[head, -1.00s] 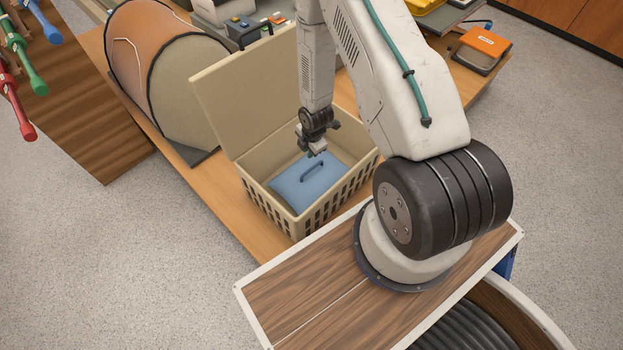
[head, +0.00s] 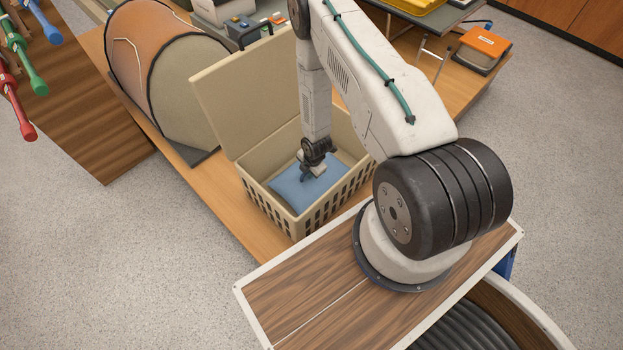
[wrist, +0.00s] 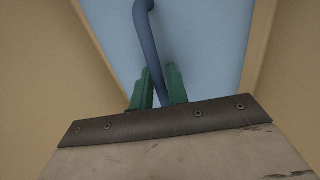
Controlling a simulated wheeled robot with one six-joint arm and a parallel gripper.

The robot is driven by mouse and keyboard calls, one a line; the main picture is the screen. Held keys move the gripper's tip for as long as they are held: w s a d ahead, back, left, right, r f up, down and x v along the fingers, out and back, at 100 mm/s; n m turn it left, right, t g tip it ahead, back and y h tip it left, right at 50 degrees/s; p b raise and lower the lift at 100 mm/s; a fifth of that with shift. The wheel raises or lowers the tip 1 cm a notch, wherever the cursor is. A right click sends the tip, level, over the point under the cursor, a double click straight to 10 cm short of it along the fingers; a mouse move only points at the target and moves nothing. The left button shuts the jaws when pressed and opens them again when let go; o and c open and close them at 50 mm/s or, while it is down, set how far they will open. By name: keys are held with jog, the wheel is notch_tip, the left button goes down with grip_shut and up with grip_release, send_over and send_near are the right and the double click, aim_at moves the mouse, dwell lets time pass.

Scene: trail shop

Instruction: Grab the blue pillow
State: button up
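The blue pillow (head: 296,188) lies flat inside a beige basket (head: 340,190) whose lid stands open. A dark blue loop handle is on the pillow's top; its bar (wrist: 147,45) shows in the wrist view, running down between my fingers. My gripper (head: 307,175) is down inside the basket, just over the middle of the pillow. In the wrist view its two green fingertips (wrist: 159,85) stand close on either side of the handle. A narrow gap seems to show beside the handle, and I cannot tell whether both fingers press on it.
The basket's raised lid (head: 235,95) stands at its back left. Slatted basket walls surround my gripper closely. A large orange and beige drum-shaped thing (head: 165,75) is to the left on the wooden table. An orange box (head: 484,45) lies at the far right.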

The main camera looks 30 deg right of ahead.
grip_shut()
jog(key=shift+r, duration=0.15)
